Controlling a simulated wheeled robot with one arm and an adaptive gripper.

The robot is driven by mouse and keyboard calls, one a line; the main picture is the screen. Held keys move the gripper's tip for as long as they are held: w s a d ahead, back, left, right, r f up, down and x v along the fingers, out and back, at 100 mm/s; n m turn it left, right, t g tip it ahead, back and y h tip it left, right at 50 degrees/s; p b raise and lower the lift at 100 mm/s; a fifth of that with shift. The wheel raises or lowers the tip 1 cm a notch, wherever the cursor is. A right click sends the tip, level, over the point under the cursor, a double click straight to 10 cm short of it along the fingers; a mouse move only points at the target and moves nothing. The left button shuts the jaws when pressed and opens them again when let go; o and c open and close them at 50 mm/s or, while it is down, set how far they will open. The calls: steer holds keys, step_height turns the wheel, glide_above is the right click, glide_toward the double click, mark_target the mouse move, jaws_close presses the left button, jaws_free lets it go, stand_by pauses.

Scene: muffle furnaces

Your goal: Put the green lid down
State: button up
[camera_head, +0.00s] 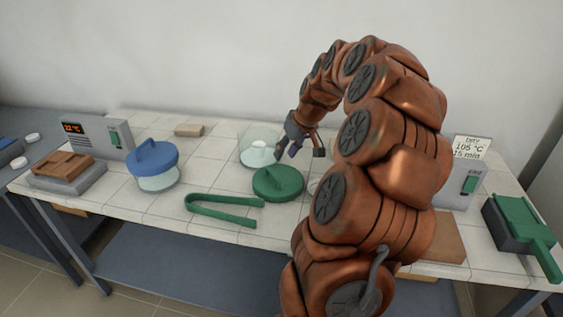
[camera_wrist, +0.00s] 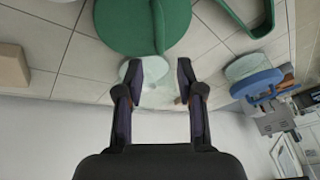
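The green lid (camera_head: 278,184) appears to lie flat on the white tiled table, with its handle ridge up. It also shows large at the top of the wrist view (camera_wrist: 125,28). My gripper (camera_head: 301,150) is just behind and above the lid, apart from it. In the wrist view its two fingers (camera_wrist: 163,82) are spread with nothing held between them. A clear glass vessel (camera_head: 259,140) with a pale round piece inside stands behind the lid, left of my gripper.
Green tongs (camera_head: 224,213) lie front left of the lid. A blue-lidded glass jar (camera_head: 153,166) stands further left. A furnace-like unit (camera_head: 94,137) and a brown block (camera_head: 189,130) are at the back left. A green-handled dark item (camera_head: 522,236) is far right.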

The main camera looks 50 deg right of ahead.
steer(key=shift+s+r, duration=0.2)
steer(key=shift+r, duration=0.2)
steer(key=s+a+n+g+y, duration=0.1)
steer(key=s+a+n+g, duration=0.1)
steer(key=a, duration=1.1)
steer(key=s+a+n+g, duration=0.1)
steer(key=s+a, duration=0.1)
steer(key=a, duration=1)
steer(key=s+a+f+g, duration=0.1)
steer(key=s+a, duration=0.2)
steer(key=s, duration=0.4)
steer(key=s+a+f+g+h, duration=0.1)
steer(key=s+a+f, duration=0.1)
steer(key=s+a, duration=0.2)
steer(key=s+a+f+g, duration=0.1)
steer(key=s+a, duration=0.2)
steer(key=s, duration=0.6)
steer(key=shift+s+a+f+g+h, duration=0.15)
steer(key=shift+s+a+g+h, duration=0.15)
steer(key=shift+a+g+h, duration=0.1)
